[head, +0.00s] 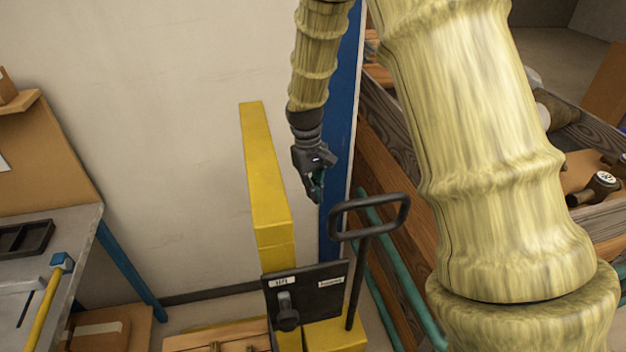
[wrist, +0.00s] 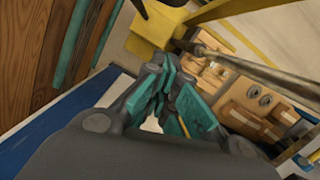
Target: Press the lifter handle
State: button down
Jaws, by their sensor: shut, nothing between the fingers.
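The lifter has a tall yellow column (head: 265,180) and a dark panel (head: 308,290) with two white labels. A black loop handle (head: 370,215) rises on a thin post at the panel's right. A grey lever or knob (head: 287,312) sits on the panel's left part. My gripper (head: 314,190) points down in the head view, above the panel and to the upper left of the loop handle, apart from it. Its fingers are together and empty. In the wrist view my gripper (wrist: 170,90) shows its teal pads close together, with a dark rod (wrist: 250,68) beyond them.
A grey workbench (head: 60,240) with a dark tray stands at the left. A wooden rack (head: 385,130) with teal rails lies right of the lifter. A blue panel edge (head: 345,110) runs behind my gripper. Wooden boxes (wrist: 240,95) show beyond the fingers.

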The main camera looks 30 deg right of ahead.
jog(key=s+f+p, duration=0.4)
jog(key=f, duration=0.1)
jog(key=shift+s, duration=0.4)
jog(key=shift+d+f, duration=0.1)
